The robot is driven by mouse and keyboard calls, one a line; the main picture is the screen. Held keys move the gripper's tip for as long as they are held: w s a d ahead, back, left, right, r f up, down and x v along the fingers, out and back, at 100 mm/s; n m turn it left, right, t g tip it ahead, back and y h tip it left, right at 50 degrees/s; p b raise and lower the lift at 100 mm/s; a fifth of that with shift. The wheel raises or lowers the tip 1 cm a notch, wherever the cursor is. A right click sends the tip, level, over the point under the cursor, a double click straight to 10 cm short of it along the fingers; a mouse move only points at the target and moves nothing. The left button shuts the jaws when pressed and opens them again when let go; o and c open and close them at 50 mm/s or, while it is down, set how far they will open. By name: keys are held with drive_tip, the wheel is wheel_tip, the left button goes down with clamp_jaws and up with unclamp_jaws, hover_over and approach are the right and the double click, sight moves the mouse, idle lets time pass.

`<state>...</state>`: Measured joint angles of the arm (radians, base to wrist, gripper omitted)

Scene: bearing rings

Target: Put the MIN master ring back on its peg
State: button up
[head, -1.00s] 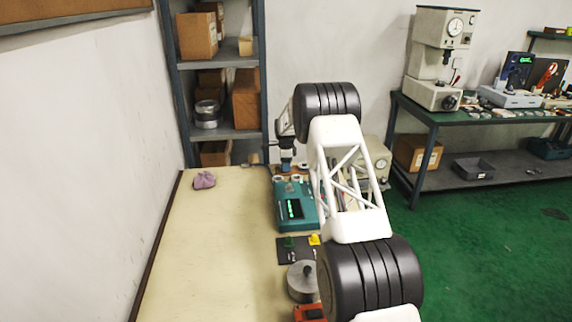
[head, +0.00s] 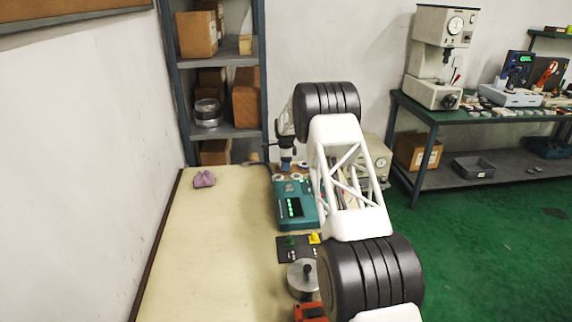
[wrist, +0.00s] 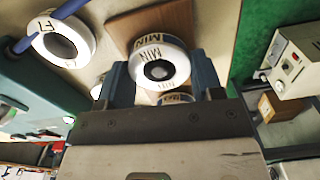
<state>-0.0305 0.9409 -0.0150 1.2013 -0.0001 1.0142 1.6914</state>
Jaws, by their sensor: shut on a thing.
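The MIN master ring (wrist: 174,58), white with black MIN lettering, is between the blue fingers of my gripper (wrist: 160,68) in the wrist view. The fingers are shut on it from both sides. A dark round centre with a pale spot shows in its bore; I cannot tell whether the ring is around a peg. A brown wooden board (wrist: 122,28) with a MIN label lies behind it. In the head view my gripper (head: 286,162) is low over the far end of the bench, and the ring there is too small to make out.
Another white ring (wrist: 84,37) with a blue object against it lies left in the wrist view. A teal gauge box (head: 294,212) with a green display stands nearer on the bench. A metal cylinder (head: 299,280) is at the front. The bench's left side is clear except for a pink cloth (head: 204,179).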

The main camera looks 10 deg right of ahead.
drive_tip(key=o, duration=1.2)
drive_tip(key=shift+o, duration=0.2)
drive_tip(key=shift+r, duration=3.7)
drive_tip(key=shift+r, duration=0.15)
